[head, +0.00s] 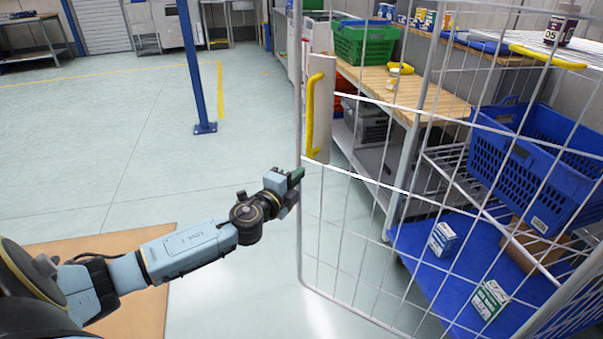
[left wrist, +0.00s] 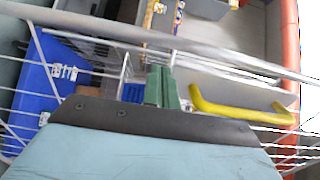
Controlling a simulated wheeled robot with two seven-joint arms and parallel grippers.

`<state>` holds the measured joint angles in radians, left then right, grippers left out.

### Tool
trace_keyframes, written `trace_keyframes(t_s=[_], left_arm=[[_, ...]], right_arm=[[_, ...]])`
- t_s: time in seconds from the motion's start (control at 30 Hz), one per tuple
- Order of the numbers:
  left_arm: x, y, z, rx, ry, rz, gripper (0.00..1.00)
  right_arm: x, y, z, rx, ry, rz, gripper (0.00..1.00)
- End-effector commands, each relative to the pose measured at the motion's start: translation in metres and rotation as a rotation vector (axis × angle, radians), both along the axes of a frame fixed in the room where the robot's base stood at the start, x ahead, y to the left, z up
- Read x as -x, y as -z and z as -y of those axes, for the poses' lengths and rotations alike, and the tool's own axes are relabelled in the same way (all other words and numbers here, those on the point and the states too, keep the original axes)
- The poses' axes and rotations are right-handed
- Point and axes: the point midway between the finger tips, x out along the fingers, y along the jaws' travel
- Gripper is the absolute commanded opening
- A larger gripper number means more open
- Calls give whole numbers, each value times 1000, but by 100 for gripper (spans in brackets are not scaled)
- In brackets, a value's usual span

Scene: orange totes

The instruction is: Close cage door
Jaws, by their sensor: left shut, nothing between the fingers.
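The cage door (head: 375,223) is a white wire-mesh panel standing upright on the right side of the head view. Its near vertical edge post carries a pale plate with a yellow handle (head: 313,112). My left gripper (head: 297,176) is at this edge post, below the handle, with its green fingers shut and empty. I cannot tell whether the fingers touch the post. In the left wrist view the green fingers (left wrist: 161,88) are together, with the yellow handle (left wrist: 235,113) to their right and a door bar crossing beyond. My right gripper is not seen.
Behind the mesh, the cage has a blue shelf (head: 415,243) with small boxes and a blue crate (head: 530,165). A wooden bench with a green crate (head: 365,42) stands behind. A blue post (head: 197,75) stands at the left back. The floor left of the door is clear.

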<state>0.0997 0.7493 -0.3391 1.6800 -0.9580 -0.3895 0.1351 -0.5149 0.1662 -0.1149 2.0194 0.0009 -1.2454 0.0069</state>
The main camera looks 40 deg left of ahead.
Motion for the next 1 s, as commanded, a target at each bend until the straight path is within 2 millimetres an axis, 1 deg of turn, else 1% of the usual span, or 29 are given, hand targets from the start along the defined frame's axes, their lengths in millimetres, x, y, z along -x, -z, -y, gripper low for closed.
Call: trace_keyframes(t_s=[0.03,0.1,0.23,0.87,1.0], left_arm=[[-7,0,-1,0,-1,2,0],[-13,0,-1,1,-1,1,0],[-20,0,-1,1,-1,1,0],[-26,0,-4,0,5,1,0],[-34,1,-10,0,12,1,0]], right_arm=[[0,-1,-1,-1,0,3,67],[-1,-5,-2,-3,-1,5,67],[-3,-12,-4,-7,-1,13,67],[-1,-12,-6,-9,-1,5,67],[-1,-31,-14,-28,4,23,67]])
